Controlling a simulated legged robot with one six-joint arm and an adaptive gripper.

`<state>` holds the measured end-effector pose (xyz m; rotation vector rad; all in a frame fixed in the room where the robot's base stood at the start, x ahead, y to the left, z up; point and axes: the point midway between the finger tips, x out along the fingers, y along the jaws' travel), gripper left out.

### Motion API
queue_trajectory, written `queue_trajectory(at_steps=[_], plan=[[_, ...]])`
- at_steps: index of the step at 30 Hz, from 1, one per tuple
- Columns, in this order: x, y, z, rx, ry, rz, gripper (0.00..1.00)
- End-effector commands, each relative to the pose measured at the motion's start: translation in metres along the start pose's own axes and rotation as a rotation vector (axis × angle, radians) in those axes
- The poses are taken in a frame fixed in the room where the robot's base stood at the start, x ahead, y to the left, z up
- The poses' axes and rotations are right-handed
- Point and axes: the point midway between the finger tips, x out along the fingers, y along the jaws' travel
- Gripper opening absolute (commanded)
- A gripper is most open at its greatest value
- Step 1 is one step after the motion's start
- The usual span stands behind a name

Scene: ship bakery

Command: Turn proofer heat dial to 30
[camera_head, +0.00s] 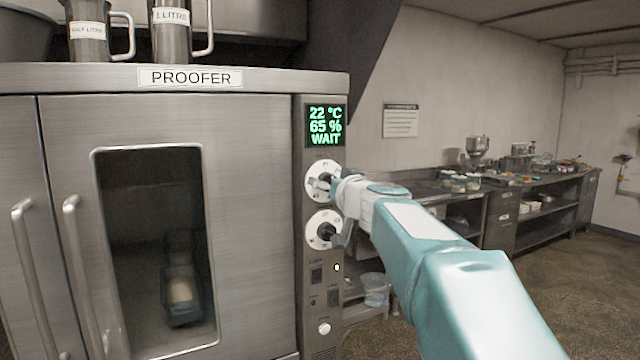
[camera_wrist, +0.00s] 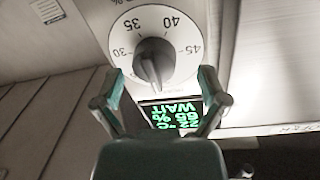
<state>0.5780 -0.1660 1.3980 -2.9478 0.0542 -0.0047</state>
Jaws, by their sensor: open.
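The upper proofer dial (camera_head: 322,180) is a white disc with a dark knob, just below the green display (camera_head: 325,126). The lower dial (camera_head: 322,230) is similar. In the wrist view, which is upside down, the upper dial (camera_wrist: 178,25) shows 30, 35, 40 and 45 around its dark knob (camera_wrist: 153,62). I cannot tell exactly which mark the knob points to. My gripper (camera_wrist: 160,82) is open, its fingers on either side of the knob with visible gaps and nothing held. In the head view my gripper (camera_head: 342,192) is in front of the dials, partly covering their right edges.
The display reads 22 °C, 65 % and WAIT. The proofer doors (camera_head: 252,220) are shut, with handles at the left. Small switches and a round button (camera_head: 324,328) sit below the dials. A counter (camera_head: 450,205) with kitchenware runs along the back wall. Open floor lies at the right.

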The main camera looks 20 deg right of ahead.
Motion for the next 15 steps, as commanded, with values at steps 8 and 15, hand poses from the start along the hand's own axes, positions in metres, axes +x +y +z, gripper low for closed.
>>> queue_trajectory(at_steps=[8, 15], plan=[[0.0101, 0.0032, 0.0003, 0.002, -0.001, 0.001, 0.92], [0.0098, 0.0015, 0.0004, 0.001, -0.001, 0.001, 0.43]])
